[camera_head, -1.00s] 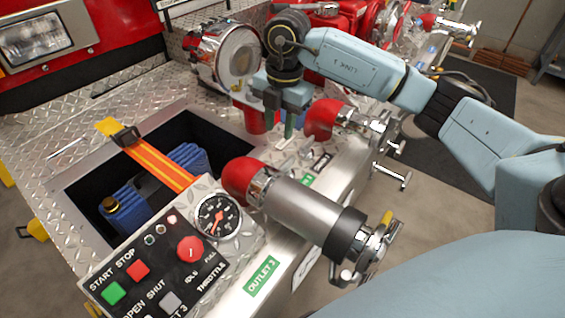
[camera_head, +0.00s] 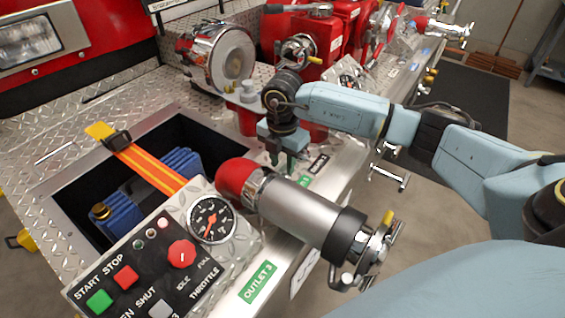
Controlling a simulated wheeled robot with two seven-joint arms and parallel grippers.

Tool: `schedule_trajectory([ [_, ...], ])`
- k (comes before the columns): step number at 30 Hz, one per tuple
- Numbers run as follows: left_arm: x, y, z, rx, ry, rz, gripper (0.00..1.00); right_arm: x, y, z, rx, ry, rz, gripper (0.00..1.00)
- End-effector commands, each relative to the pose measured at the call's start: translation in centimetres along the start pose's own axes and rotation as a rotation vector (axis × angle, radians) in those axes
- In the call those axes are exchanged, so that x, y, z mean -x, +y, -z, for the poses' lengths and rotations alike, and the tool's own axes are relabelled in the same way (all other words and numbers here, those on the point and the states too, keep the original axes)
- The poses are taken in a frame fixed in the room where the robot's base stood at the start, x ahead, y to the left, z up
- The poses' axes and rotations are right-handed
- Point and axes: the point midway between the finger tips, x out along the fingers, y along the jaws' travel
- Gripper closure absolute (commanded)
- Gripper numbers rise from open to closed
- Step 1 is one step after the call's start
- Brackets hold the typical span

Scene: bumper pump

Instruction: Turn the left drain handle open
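My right gripper (camera_head: 281,158) points down, low over the bumper edge between the front outlet pipe (camera_head: 298,212) and the red fitting behind. Its fingers are small and partly merged with the dark background, so I cannot tell whether they are open or shut. No drain handle shows clearly at the fingertips; the gripper and pipe hide part of that area. A chrome T-shaped handle (camera_head: 389,178) sticks out below the bumper edge, to the right of the gripper and apart from it. My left gripper is not in view.
The control panel (camera_head: 150,262) with buttons and a gauge (camera_head: 212,220) is at the front left. Behind it is an open well with blue hose (camera_head: 125,215) and an orange strap (camera_head: 152,170). The grey outlet pipe with its chrome cap stands close in front of the gripper.

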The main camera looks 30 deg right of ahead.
Motion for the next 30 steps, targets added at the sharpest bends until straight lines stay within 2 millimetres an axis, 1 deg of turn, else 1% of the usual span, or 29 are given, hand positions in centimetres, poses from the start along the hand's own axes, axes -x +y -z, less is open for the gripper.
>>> schedule_trajectory([
  [9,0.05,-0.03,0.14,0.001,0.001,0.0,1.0,-0.25,0.01,0.01,0.0,0.0,-0.001,0.67],
  [15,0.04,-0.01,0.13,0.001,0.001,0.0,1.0,-0.23,0.01,0.01,0.0,0.0,-0.001,0.93],
  [17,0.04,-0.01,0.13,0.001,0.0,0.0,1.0,-0.22,0.01,0.0,0.0,0.0,-0.001,1.0],
  [25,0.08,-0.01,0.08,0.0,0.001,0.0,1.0,-0.17,0.02,-0.01,0.023,0.0,-0.001,1.0],
  [30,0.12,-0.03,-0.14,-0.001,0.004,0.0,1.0,-0.1,0.03,-0.04,0.093,0.0,-0.002,1.0],
])
